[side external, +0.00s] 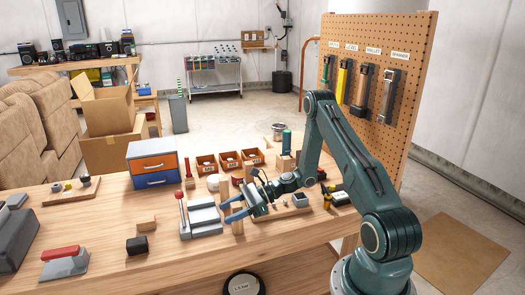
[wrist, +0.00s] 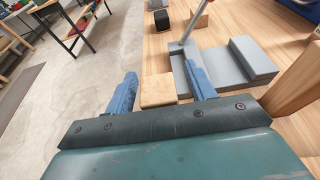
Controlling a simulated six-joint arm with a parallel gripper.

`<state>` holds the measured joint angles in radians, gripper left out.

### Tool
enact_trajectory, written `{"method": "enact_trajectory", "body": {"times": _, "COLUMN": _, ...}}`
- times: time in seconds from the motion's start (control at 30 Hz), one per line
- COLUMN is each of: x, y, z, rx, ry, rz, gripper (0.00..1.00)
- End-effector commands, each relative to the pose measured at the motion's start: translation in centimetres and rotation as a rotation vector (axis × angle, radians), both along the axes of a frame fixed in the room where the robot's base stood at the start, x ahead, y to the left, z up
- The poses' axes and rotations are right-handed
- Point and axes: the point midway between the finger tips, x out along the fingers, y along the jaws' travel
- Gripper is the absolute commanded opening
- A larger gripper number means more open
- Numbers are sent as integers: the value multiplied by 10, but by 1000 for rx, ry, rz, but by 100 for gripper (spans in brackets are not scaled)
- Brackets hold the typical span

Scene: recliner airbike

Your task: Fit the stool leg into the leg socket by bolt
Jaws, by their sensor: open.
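My gripper (side external: 225,212) is open, its two blue fingers reaching left near the table's front edge. In the wrist view the fingers (wrist: 160,66) are spread to either side of a pale wooden block (wrist: 158,90), which may be the stool leg seen end-on. It shows in the side view as a short upright wooden piece (side external: 238,226) by the fingers; contact cannot be told. Another wooden upright (wrist: 292,88) stands at the right of the wrist view. I cannot pick out the leg socket or the bolt for certain.
A grey fixture (side external: 204,224) with a red-knobbed lever (side external: 181,208) stands just left of my gripper. Labelled bins (side external: 207,168) and a drawer box (side external: 153,166) stand behind. A tool pegboard (side external: 375,100) rises at right.

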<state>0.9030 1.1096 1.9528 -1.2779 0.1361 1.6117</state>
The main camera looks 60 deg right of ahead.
Motion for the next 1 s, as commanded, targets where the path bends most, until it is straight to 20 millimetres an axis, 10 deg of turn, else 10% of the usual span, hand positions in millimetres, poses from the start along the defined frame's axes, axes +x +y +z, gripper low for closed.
{"method": "enact_trajectory", "body": {"times": 0.37, "x": 0, "y": 0, "z": 0, "rx": 0, "ry": 0, "rz": 0, "gripper": 55}}
{"method": "enact_trajectory", "body": {"times": 0.6, "x": 0, "y": 0, "z": 0, "rx": 0, "ry": 0, "rz": 0, "gripper": 8}}
{"method": "enact_trajectory", "body": {"times": 1.0, "x": 0, "y": 0, "z": 2, "rx": 1, "ry": -1, "rz": 0, "gripper": 6}}
